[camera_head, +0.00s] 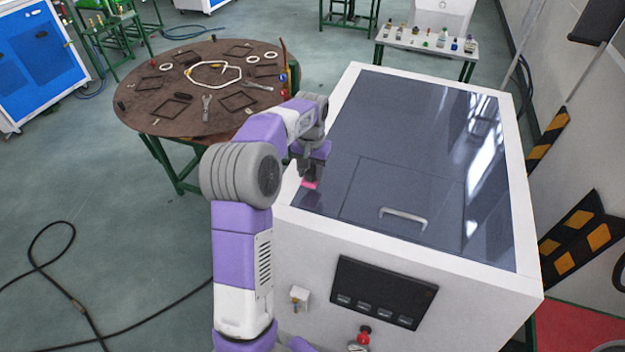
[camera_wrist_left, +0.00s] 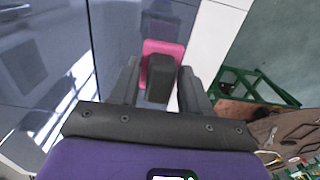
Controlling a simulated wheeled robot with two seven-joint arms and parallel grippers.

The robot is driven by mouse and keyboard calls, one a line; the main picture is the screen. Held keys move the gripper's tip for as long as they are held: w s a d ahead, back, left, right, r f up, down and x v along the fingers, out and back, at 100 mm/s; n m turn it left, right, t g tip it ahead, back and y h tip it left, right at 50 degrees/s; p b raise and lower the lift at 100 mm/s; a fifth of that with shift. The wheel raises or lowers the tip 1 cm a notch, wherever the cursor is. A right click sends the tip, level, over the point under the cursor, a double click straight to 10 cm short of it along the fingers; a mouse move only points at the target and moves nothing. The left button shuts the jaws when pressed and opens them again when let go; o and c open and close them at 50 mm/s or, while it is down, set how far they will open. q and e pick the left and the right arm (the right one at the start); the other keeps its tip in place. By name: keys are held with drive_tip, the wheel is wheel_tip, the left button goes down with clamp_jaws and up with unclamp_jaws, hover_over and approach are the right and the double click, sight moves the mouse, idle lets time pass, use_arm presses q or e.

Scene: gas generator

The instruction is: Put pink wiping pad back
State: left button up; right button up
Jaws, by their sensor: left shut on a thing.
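The pink wiping pad (camera_head: 309,184) is at the left side of the generator's dark glossy top panel, below my left gripper (camera_head: 308,170). In the left wrist view the pink pad (camera_wrist_left: 164,48) has a black block-like handle (camera_wrist_left: 158,78) on it. My left gripper (camera_wrist_left: 157,88) has its fingers on both sides of this handle and is shut on it. I cannot tell whether the pad touches the panel. The white generator cabinet (camera_head: 300,235) stands under the arm. My right gripper is not in view.
The dark panel (camera_head: 400,130) has a hatch with a silver handle (camera_head: 403,216). A round brown table (camera_head: 150,110) with tools and frames stands at the back left. A black cable (camera_head: 60,290) lies on the floor. A bench with small items (camera_head: 425,42) is at the back.

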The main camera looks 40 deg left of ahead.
sight(312, 181)
use_arm(q)
wheel_tip(312, 181, down, 4)
drive_tip(key=shift+r, duration=0.1)
drive_tip(key=shift+w, duration=0.1)
drive_tip(key=shift+f, duration=0.2)
drive_tip(key=o, duration=1.1)
drive_tip(key=shift+f, duration=0.1)
wheel_tip(312, 181, up, 12)
drive_tip(key=shift+r, duration=0.2)
